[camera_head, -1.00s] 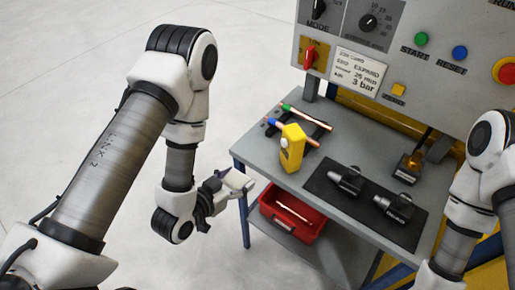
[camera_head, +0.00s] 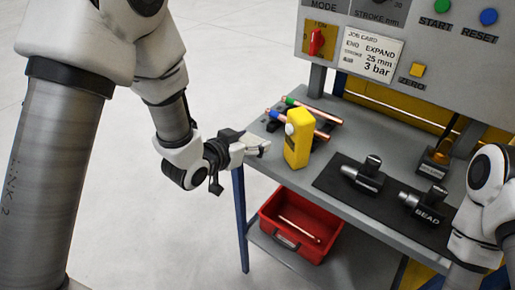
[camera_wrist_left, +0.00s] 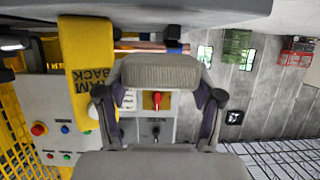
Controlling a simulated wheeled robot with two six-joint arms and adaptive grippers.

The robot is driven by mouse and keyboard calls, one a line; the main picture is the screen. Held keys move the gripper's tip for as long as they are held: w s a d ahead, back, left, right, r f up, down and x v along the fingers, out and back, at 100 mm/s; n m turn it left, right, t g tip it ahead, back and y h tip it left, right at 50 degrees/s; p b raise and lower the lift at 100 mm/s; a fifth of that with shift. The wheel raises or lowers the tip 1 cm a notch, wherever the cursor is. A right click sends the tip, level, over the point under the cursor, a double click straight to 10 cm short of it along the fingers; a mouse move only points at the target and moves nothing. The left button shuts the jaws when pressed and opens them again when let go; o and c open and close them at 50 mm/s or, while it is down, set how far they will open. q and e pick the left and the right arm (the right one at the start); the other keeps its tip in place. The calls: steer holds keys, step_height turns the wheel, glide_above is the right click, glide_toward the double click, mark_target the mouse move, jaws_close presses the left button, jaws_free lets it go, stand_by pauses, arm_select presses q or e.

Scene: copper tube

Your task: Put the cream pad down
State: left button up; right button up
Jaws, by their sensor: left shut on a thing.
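My left gripper (camera_head: 256,147) is just off the left edge of the bench, close to the yellow block. It is shut on a small pale piece, taken as the cream pad (camera_head: 250,141), at its fingertips. The pad is small in the head view and partly covered by the jaws.
A yellow block (camera_head: 298,145) stands upright on the bench (camera_head: 310,177). Copper tubes (camera_head: 320,115) lie on a dark rack behind it. A black mat (camera_head: 330,182) holds two dark tools. A red bin (camera_head: 273,236) with a tube sits below. The control panel (camera_head: 430,60) stands behind.

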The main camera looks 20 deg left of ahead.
mark_target(257, 140)
arm_select(q)
steer(key=w, duration=0.4)
steer(key=shift+w+f, duration=0.1)
steer(key=shift+f, duration=0.05)
steer(key=f+b, duration=0.1)
steer(key=f, duration=0.1)
steer(key=f+b, duration=0.1)
steer(key=shift+w+f+b, duration=0.25)
steer(key=shift+w+b, duration=0.05)
steer(key=shift+w+r, duration=0.1)
steer(key=o, duration=1.1)
steer(key=shift+o, duration=0.2)
